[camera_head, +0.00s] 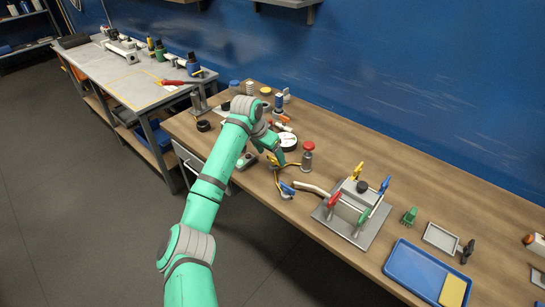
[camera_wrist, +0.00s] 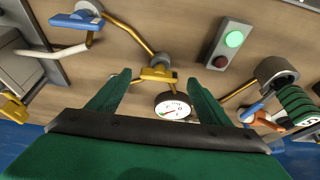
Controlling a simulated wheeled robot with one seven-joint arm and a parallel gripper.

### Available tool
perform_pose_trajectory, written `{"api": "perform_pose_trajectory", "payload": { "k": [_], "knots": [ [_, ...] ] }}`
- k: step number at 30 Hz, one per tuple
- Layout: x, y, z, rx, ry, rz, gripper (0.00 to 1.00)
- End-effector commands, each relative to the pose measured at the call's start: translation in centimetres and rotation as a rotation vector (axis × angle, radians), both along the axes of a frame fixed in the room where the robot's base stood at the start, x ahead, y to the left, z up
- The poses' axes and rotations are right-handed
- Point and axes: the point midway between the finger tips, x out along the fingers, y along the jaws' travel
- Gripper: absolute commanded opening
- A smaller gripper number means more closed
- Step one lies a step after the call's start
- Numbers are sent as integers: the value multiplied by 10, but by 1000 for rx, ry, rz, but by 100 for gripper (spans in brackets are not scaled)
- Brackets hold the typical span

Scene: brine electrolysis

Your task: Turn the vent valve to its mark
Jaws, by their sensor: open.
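My gripper (camera_wrist: 159,80) is open, with its two green fingers spread apart in the wrist view. A valve with a yellow handle (camera_wrist: 157,73) sits on a brass pipe between and just beyond the fingertips; I cannot tell whether they touch it. A valve with a blue handle (camera_wrist: 75,21) is at the upper left, at the pipe's other end. A valve with a blue and orange handle (camera_wrist: 252,112) is at the right. No label or mark shows which is the vent valve. In the head view my gripper (camera_head: 278,157) is low over the bench, partly hiding the yellow-handled valve.
A round dial gauge (camera_wrist: 174,106) is close to the right finger. A box with green and red lamps (camera_wrist: 225,45) lies farther right. In the head view, a red-capped post (camera_head: 307,154) stands right of my gripper. A blue tray (camera_head: 405,277) is at the bench's front right.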

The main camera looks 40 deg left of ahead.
Motion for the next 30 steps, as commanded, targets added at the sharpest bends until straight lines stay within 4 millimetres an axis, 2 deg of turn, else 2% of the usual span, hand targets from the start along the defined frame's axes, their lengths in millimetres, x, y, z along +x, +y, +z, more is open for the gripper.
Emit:
{"api": "perform_pose_trajectory", "payload": {
  "k": [6, 16, 17, 21, 22, 30],
  "knots": [
    [9, -2, -18, 0, 0, -3, 72],
    [10, -2, -22, 0, 0, -3, 72],
    [10, -2, -22, 0, 0, -3, 70],
    [10, -2, -22, 1, -1, -3, 36],
    [10, -2, -22, 1, -1, -3, 31],
    [10, -3, -21, 1, -1, 14, 31]
  ]
}}
